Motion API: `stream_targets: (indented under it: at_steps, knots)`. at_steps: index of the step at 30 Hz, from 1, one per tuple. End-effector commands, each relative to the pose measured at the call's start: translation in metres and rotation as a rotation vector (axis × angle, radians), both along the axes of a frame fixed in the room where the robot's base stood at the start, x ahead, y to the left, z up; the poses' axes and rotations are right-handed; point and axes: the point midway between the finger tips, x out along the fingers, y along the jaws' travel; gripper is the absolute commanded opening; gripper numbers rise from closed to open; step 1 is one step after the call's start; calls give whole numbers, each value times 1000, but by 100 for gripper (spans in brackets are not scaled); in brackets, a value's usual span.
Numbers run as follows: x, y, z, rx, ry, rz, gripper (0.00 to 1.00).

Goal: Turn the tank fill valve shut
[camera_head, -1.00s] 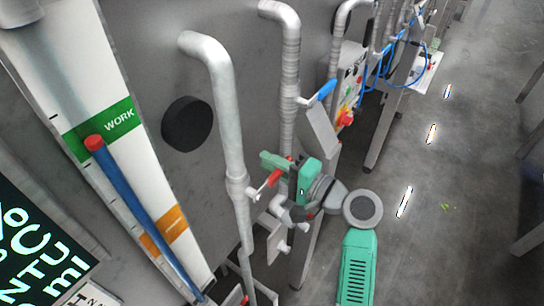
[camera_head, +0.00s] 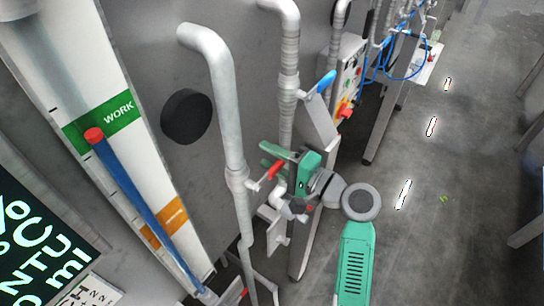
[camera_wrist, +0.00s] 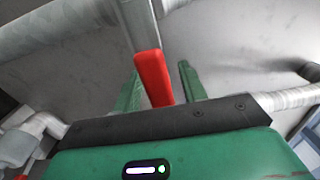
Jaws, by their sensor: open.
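A lever valve with a red handle (camera_head: 271,171) sits on the upright grey pipe (camera_head: 227,110) in front of the tank wall. My green gripper (camera_head: 273,158) is at this handle, with its fingers pointing left toward the pipe. In the wrist view the red handle (camera_wrist: 153,77) stands between my two green fingers (camera_wrist: 158,88), with gaps visible on both sides. The gripper is open and has not closed on the handle. No tag naming the valve is legible, and part of its body is hidden.
A second pipe to the right carries a blue-handled valve (camera_head: 326,81). A round black knob (camera_head: 186,117) projects from the tank wall. A level board with a blue, red-topped tube (camera_head: 140,200) stands at left. A control box (camera_head: 347,77) is behind. Open floor (camera_head: 440,190) lies right.

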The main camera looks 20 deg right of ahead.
Motion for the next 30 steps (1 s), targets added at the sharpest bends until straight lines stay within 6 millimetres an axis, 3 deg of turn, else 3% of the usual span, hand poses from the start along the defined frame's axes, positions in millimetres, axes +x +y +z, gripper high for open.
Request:
stream_targets:
  at_steps: [4,15,30]
  knots:
    - [-10,-7,-1,0,-1,-1,42]
    - [-63,-40,-1,-1,-1,-1,42]
    - [-66,-42,0,0,0,0,42]
